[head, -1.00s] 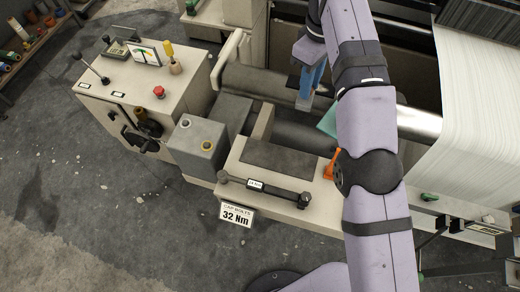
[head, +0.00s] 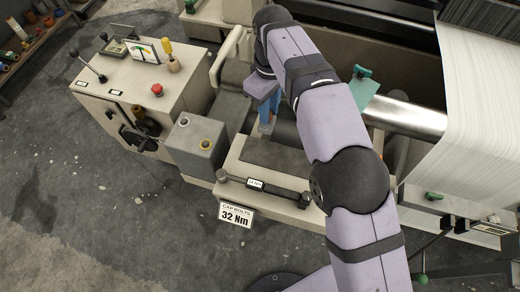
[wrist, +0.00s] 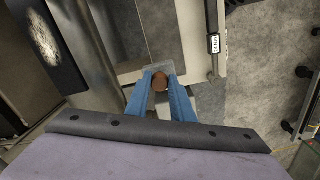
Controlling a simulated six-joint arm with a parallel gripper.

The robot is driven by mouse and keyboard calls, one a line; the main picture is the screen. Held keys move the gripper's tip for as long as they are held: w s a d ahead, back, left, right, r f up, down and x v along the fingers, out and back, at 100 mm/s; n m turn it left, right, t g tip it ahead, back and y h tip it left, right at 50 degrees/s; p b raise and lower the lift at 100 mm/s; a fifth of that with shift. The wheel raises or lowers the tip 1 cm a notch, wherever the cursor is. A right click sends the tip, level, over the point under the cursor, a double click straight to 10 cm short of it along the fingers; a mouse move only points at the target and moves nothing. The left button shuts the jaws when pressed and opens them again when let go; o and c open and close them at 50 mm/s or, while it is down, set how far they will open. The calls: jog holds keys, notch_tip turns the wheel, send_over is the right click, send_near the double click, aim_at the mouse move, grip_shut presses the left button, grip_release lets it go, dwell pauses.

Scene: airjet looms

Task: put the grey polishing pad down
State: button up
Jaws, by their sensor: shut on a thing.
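My gripper (head: 267,124) has blue fingers and is over the beige ledge, at the back edge of the dark rectangular mat (head: 285,158). In the wrist view the fingers (wrist: 160,84) are shut on the grey polishing pad (wrist: 162,66), with its round brown knob (wrist: 160,82) between them. The pad's grey edge shows past the fingertips. In the head view the pad is mostly hidden by the fingers and my arm. I cannot tell whether it touches the surface below.
A torque wrench (head: 263,187) lies along the ledge's front, above a "32 Nm" sign (head: 236,215). The mat's visible part is clear.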

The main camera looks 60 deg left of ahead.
aim_at(261, 125)
jog(key=shift+s+a+f, duration=0.15)
jog(key=shift+s+f, duration=0.95)
jog(key=shift+f, duration=0.1)
jog(key=shift+f+p, duration=1.55)
jog(key=shift+f, duration=3.4)
jog(key=shift+f, duration=0.1)
jog(key=o, duration=0.9)
jog(key=shift+o, duration=0.2)
notch_tip(261, 125, up, 12)
jog(key=b, duration=0.3)
jog(key=shift+b, duration=0.4)
